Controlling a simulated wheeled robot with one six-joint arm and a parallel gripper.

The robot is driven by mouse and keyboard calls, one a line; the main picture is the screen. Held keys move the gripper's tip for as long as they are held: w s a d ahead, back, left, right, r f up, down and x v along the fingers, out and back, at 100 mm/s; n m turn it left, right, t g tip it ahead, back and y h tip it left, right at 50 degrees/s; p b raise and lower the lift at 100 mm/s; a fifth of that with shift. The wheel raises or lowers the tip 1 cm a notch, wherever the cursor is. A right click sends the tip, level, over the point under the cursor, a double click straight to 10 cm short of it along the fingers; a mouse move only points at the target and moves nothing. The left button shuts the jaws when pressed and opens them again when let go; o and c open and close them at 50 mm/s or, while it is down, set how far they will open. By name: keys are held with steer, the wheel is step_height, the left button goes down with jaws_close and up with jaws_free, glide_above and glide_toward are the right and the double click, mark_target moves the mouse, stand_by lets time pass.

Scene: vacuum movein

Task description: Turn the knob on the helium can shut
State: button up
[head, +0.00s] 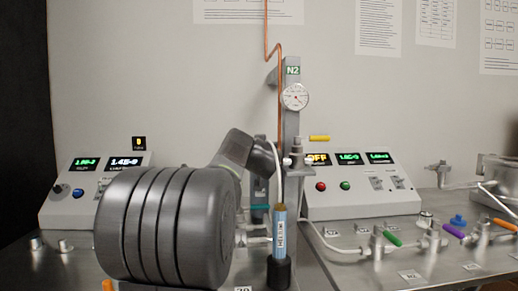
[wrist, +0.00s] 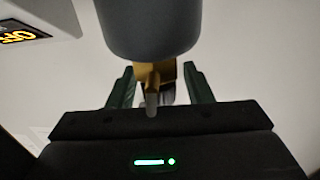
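The helium can (head: 280,235) is a slim light blue cylinder with a "HELIUM" label, upright in a black holder (head: 278,273) left of the metal post. In the wrist view, a grey rounded body, apparently the can (wrist: 150,25), fills the top middle. A brass valve fitting (wrist: 153,73) with a grey nozzle juts from it. My gripper (wrist: 159,75) has its two dark green fingers on either side of the fitting, with a narrow gap visible at the right. The fingers look open. The knob itself is hard to make out.
The metal post (head: 291,120) with a dial gauge (head: 295,97) stands close behind the can. A control box (head: 355,190) with an "OFF" display is to the right, and another (head: 85,190) at the left. Valves with coloured handles line the right bench.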

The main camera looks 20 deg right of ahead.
steer(key=shift+r, duration=0.1)
step_height(320, 180, up, 10)
steer(key=p, duration=0.5)
